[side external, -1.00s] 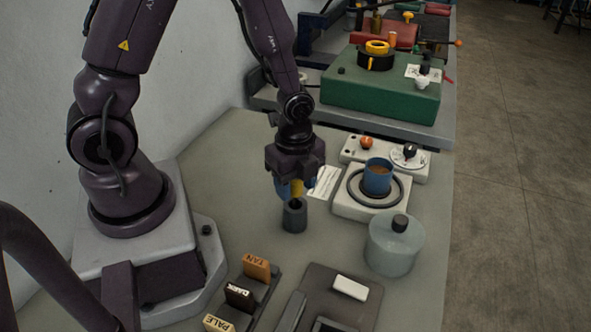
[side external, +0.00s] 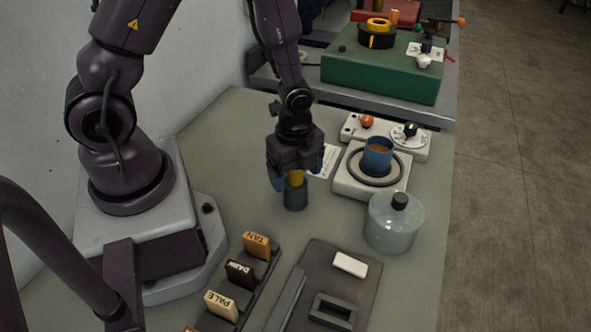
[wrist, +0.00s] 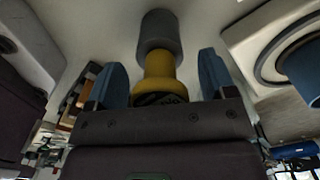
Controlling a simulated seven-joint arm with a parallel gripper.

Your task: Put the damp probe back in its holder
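The damp probe has a yellow body (side external: 296,178) that stands upright at the mouth of a dark grey cylindrical holder (side external: 295,197). In the wrist view the yellow probe (wrist: 160,68) runs straight into the grey holder (wrist: 159,28), and its lower end is hidden inside. My gripper (side external: 297,178) is directly above the holder, with its blue fingers on either side of the probe. In the wrist view my gripper (wrist: 163,76) is open, with a clear gap between each finger and the probe.
In front are a rack of labelled blocks (side external: 240,274) and a dark tray (side external: 362,294). A white card (side external: 326,163) lies behind the holder.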

